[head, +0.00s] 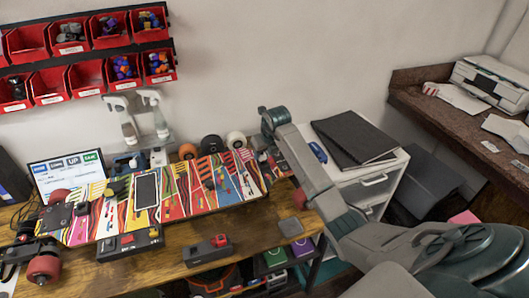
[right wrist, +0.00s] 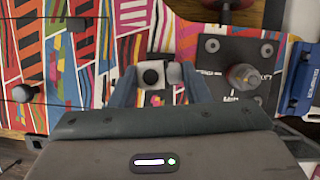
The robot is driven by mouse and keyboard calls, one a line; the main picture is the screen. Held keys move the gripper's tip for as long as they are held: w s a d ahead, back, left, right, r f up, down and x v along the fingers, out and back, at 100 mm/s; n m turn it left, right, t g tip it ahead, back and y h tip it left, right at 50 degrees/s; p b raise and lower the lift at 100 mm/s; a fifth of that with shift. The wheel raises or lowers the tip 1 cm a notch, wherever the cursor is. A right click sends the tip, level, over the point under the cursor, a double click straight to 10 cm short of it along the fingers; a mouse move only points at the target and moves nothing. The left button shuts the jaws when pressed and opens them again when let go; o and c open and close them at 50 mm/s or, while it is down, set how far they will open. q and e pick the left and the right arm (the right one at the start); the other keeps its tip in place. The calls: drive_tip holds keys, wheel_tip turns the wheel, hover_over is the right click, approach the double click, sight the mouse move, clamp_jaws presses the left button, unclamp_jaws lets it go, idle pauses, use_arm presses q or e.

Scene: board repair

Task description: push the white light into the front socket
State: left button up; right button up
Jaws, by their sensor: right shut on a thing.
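The colourful skateboard (head: 225,187) lies lengthwise on the wooden bench. My right gripper (head: 263,153) reaches down to the board's right end; its arm hides part of that end. In the right wrist view my right gripper (right wrist: 158,84) has its two blue-grey fingers close around a small white piece with a round black middle (right wrist: 150,76), which looks like the white light. A small grey rounded part (right wrist: 174,73) is beside it, also between the fingers. The piece is at the board's surface; how deep it sits in a socket I cannot tell. My left gripper is not in view.
A black truck plate with a metal bolt (right wrist: 243,77) is right of the fingers. A blue item (right wrist: 298,85) is at the far right. Spray bottles (head: 125,120) and wheels stand behind the board.

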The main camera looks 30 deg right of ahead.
drive_tip(key=shift+f+b, duration=0.75)
drive_tip(key=shift+f, duration=0.3)
idle(1.8)
drive_tip(key=o, duration=1.4)
drive_tip(key=shift+c, duration=0.2)
drive_tip(key=shift+r, duration=0.25)
drive_tip(key=shift+r+p, duration=0.9)
drive_tip(key=shift+r, duration=0.25)
drive_tip(key=shift+r, duration=0.2)
drive_tip(key=shift+r+p, duration=1.95)
drive_tip(key=shift+r, duration=1)
